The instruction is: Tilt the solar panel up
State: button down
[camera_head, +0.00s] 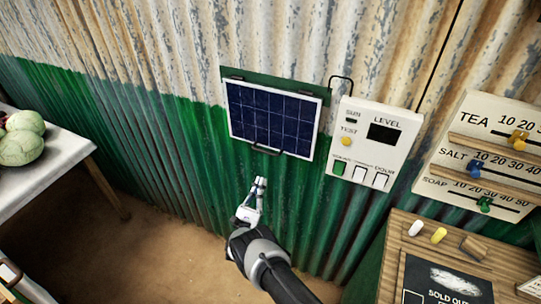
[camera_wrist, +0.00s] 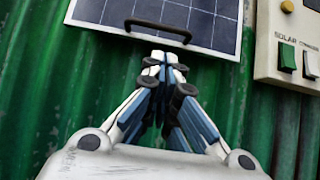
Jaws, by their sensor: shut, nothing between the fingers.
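The solar panel (camera_head: 270,115) is a dark blue gridded plate with a white frame on the corrugated wall. It looks close to flat against the wall, hung from a green strip along its top edge. A dark handle (camera_head: 267,150) sits at its lower edge; it also shows in the wrist view (camera_wrist: 158,30). My gripper (camera_head: 260,184) is shut and empty, below the handle. In the wrist view its closed fingertips (camera_wrist: 166,62) appear just under the handle; I cannot tell whether they touch it.
A white control box (camera_head: 400,135) with a screen, yellow button and switches is right of the panel. Price shelves (camera_head: 490,150) and a wooden counter (camera_head: 400,235) stand further right. A table (camera_head: 60,165) with cabbages is at left. The floor between is clear.

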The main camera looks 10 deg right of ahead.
jog(key=shift+s, duration=0.1)
jog(key=shift+b+x, duration=4.9)
jog(key=shift+x, duration=0.15)
jog(key=shift+a, duration=0.15)
